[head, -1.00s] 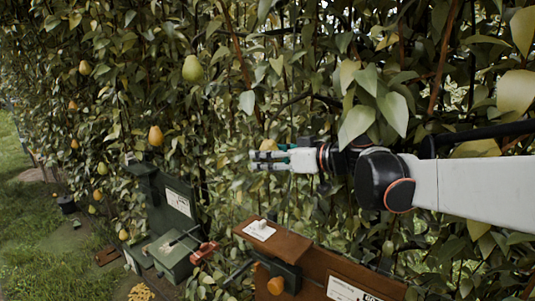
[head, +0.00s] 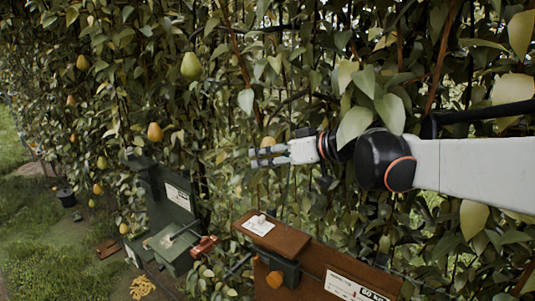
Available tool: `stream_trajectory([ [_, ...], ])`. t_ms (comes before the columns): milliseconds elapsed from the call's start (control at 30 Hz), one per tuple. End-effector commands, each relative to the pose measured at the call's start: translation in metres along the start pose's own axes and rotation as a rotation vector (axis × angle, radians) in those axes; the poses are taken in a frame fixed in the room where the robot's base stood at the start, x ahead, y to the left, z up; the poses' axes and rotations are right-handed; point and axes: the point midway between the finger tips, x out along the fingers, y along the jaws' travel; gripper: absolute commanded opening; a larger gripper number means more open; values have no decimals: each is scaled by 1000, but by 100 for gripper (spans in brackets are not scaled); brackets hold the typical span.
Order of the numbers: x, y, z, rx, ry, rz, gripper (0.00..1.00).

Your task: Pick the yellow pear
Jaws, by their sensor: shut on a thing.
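My gripper (head: 257,158) is in the middle of the head view, reaching left from my arm against the foliage. Its fingers are shut on a yellow pear (head: 267,142), of which only a small part shows above and behind the fingers. The rest of that pear is hidden by the gripper and leaves. Another yellow-orange pear (head: 155,132) hangs to the left, clear of my gripper. A larger green pear (head: 191,66) hangs higher up.
Several more pears hang at the far left, one at the upper left (head: 82,62). A brown wooden box (head: 290,240) stands below my gripper. An open green metal box (head: 172,205) stands to its left. Dense leaves and branches surround my arm. Grass lies at lower left.

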Motion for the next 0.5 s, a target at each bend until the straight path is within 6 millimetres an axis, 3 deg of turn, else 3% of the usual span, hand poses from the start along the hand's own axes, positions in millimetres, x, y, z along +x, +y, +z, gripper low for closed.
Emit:
stream_trajectory([
  [500,-7,-6,-1,66,-93,-11,23],
])
